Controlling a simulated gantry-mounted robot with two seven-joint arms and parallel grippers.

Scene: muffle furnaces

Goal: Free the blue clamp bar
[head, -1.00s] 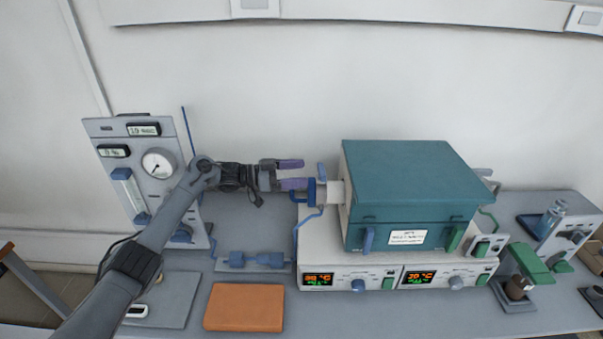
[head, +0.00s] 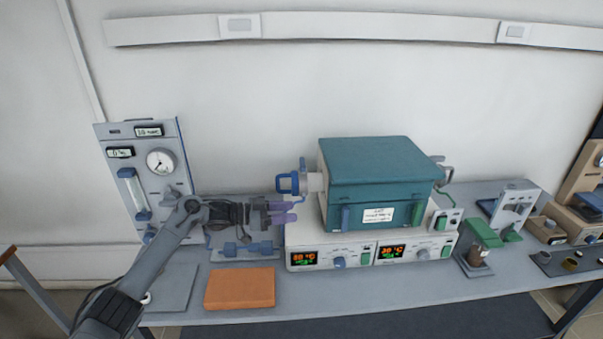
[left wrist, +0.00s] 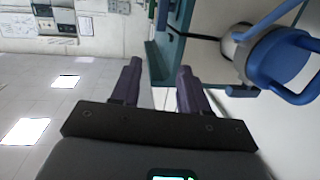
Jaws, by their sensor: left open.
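The blue clamp bar (head: 288,183) sits at the left end of the white tube that sticks out of the teal furnace (head: 372,170). In the left wrist view the blue looped handle (left wrist: 283,62) shows large at the upper right. My left gripper (head: 294,211) is open and empty, with purple fingers, just below the clamp bar in the head view. In the left wrist view its fingers (left wrist: 158,88) stand apart with nothing between them, and the blue part is to their right. My right gripper is in neither view.
The white furnace base (head: 330,252) has two lit displays. A gauge panel (head: 158,190) stands at the left. An orange block (head: 240,288) lies on the grey bench at the front. A blue fitting (head: 232,248) lies behind it. A green-topped stand (head: 484,235) is at the right.

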